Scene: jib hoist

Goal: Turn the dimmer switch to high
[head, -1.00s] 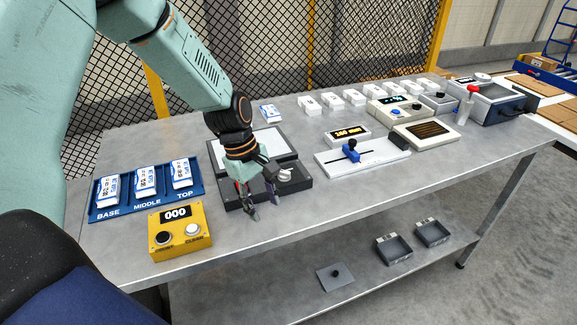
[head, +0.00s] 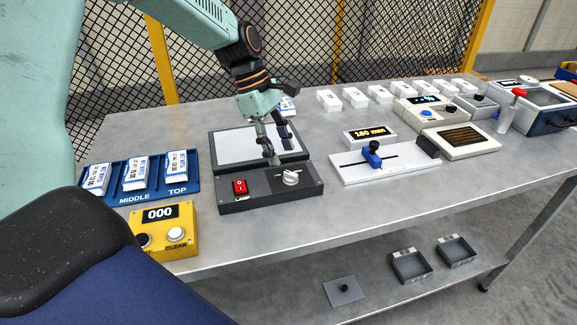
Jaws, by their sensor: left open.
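The dimmer switch is a white round knob (head: 291,177) on the front panel of a dark lamp box (head: 256,199). A red rocker switch (head: 240,187) marked LAMP sits left of the knob on the same panel. A pale flat panel (head: 240,147) lies behind them on the box. My left gripper (head: 281,157) is open and empty, with fingers pointing down just above and behind the knob; it looks apart from the knob. The knob's small markings are too small to read. My right gripper is not in view.
A yellow counter box (head: 166,232) reading 000 and a blue tray (head: 186,190) of white packs stand left. A slide gauge (head: 385,165) with a blue slider stands right. Bare table lies in front of the lamp box. A mesh fence stands behind.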

